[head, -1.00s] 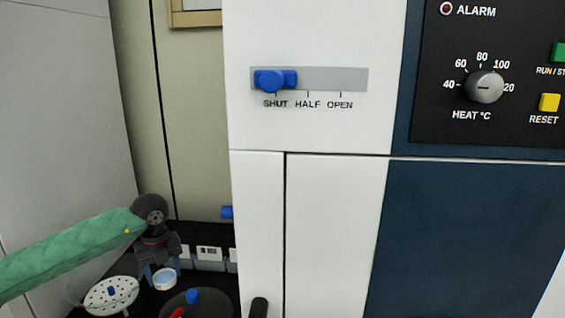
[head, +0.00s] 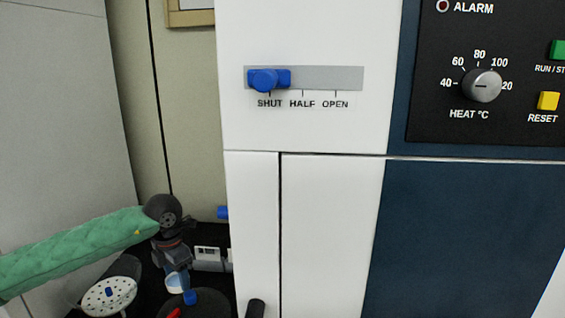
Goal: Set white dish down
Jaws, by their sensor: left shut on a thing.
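A small white dish (head: 174,284) with a pale blue inside shows at the lower left in the head view. My left gripper (head: 176,271) is shut on it and points down, with the dish at its fingertips. The dish looks tilted and is just behind a dark round plate with a blue knob (head: 190,297). I cannot tell whether the dish touches anything beneath it. My right gripper is not in view.
A white perforated round plate (head: 108,297) with a blue knob is left of the dish. The white cabinet (head: 252,220) of the machine stands close on the right, with a blue slide handle (head: 266,80) at SHUT. Small labelled boxes (head: 208,256) stand behind.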

